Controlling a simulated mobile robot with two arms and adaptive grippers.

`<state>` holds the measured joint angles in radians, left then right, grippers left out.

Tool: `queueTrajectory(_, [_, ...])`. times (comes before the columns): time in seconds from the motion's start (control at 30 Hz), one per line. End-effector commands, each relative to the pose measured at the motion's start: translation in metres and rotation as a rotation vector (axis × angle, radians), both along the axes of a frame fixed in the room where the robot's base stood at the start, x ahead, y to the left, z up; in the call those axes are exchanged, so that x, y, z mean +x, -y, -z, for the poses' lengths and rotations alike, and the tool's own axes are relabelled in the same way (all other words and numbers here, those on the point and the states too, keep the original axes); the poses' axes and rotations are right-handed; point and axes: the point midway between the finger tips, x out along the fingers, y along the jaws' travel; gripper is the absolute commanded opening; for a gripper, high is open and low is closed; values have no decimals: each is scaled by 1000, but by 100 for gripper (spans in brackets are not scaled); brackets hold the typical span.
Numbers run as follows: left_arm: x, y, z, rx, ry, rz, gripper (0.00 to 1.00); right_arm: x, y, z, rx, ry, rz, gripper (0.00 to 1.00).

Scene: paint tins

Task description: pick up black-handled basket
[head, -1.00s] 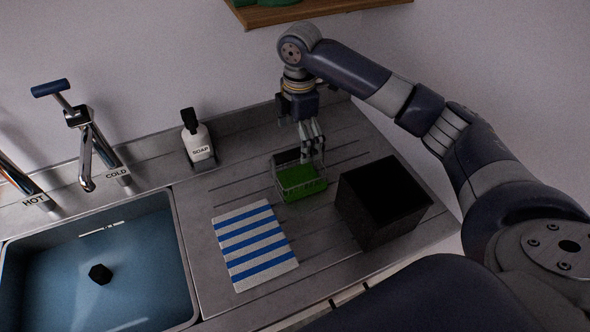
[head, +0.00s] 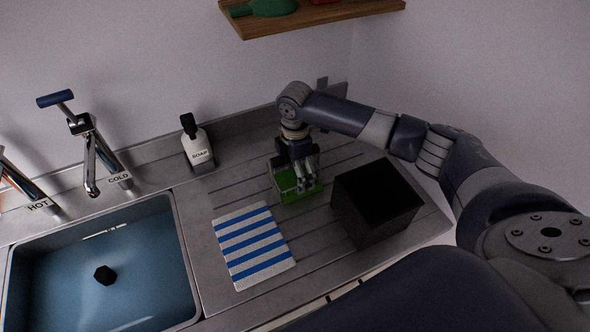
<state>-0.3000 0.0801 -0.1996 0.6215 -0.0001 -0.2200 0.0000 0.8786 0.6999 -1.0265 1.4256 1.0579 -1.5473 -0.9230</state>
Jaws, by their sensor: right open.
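A small basket (head: 284,188) with a green inside and thin wire-like sides stands on the grey draining board behind the striped cloth. Its handle is hidden or too small to make out behind my fingers. My right gripper (head: 306,184) points down over the basket, with its fingertips at or just above the basket's inside. The gripper is open, and I cannot tell whether it touches the basket. My left gripper is not in view.
A black box (head: 375,203) stands close to the right of the basket. A blue-striped cloth (head: 252,245) lies in front. A soap bottle (head: 197,143), taps (head: 88,150) and a sink (head: 100,270) are to the left. A wooden shelf (head: 320,16) hangs above.

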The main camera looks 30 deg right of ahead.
Motion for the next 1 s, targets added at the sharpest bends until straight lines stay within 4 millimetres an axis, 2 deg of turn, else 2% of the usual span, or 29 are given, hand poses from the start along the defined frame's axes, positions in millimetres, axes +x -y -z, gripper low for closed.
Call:
queueTrajectory(0.07, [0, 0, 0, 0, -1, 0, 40, 0, 0, 0, 0, 0, 0, 100])
queueTrajectory(0.2, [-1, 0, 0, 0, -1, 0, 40, 0, 0, 0, 0, 1, 0, 70])
queueTrajectory(0.27, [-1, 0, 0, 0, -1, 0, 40, 0, 0, 0, 0, 0, 0, 59])
queueTrajectory(0.67, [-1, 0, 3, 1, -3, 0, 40, 1, 0, -5, 2, 4, 0, 59])
queueTrajectory(0.77, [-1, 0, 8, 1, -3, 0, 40, 2, 0, -13, 2, 5, 1, 59])
queueTrajectory(0.93, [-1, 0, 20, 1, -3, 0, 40, 1, -1, -36, 3, 6, 0, 59])
queueTrajectory(1.0, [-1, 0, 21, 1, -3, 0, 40, -10, -14, -35, 3, 0, -6, 59])
